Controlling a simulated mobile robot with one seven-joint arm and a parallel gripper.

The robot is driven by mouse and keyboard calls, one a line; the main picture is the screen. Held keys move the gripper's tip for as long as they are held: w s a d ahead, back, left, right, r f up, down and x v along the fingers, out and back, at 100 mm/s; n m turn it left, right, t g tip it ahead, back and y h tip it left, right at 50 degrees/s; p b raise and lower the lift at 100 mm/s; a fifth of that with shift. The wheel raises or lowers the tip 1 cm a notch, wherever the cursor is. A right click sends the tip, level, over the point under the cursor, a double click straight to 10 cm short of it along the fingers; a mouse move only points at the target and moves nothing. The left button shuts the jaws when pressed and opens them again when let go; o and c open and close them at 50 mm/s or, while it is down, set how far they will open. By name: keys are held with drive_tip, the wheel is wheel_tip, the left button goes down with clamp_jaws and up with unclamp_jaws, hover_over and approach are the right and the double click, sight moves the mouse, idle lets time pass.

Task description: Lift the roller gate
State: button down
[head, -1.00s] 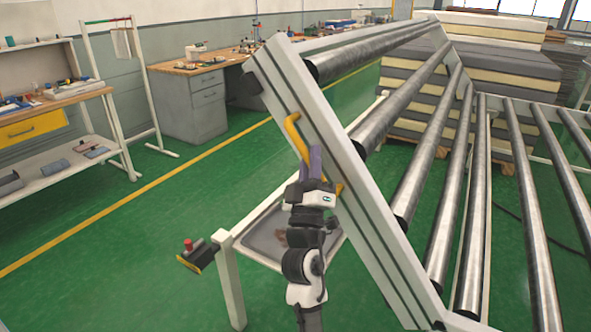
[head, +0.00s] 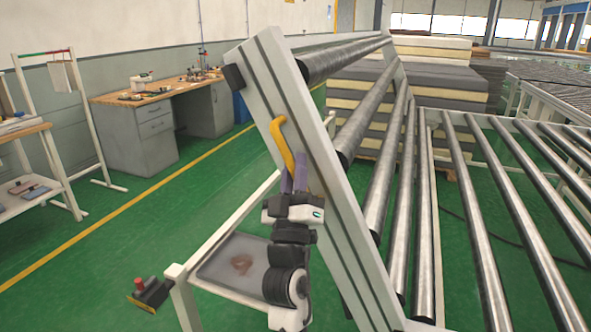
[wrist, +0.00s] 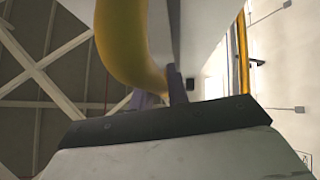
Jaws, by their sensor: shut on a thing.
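The roller gate (head: 302,150) is a light grey frame with steel rollers, tilted steeply upward in the head view. A yellow handle (head: 281,143) is fixed to its near side rail. My gripper (head: 294,180), with purple fingers, is shut on the lower part of this handle. In the wrist view the yellow handle (wrist: 122,45) curves down between the fingers (wrist: 160,93), close to the pale rail. The handle's lower end is mostly hidden by the fingers in the head view.
The fixed roller conveyor (head: 480,210) lies to the right, with stacked mattresses (head: 400,95) behind it. A control box with a red button (head: 148,291) stands at the lower left near a grey tray (head: 232,262). Green floor is open on the left, before a workbench (head: 150,130).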

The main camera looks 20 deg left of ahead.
drive_tip(key=c, duration=1.4)
unclamp_jaws()
drive_tip(key=shift+a+f, duration=0.2)
drive_tip(key=shift+a, duration=0.1)
drive_tip(key=shift+o, duration=0.2)
drive_tip(key=shift+d+r, duration=0.1)
drive_tip(key=shift+d, duration=0.1)
drive_tip(key=shift+s+y, duration=0.1)
drive_tip(key=shift+y, duration=0.2)
drive_tip(key=shift+s+f, duration=0.15)
drive_tip(key=shift+f, duration=0.15)
drive_tip(key=b+v, duration=0.6)
drive_tip(key=v, duration=0.7)
drive_tip(key=shift+s+r+b, duration=0.15)
drive_tip(key=shift+s+b, duration=0.05)
drive_tip(key=shift+b, duration=0.2)
drive_tip(key=shift+d, duration=0.15)
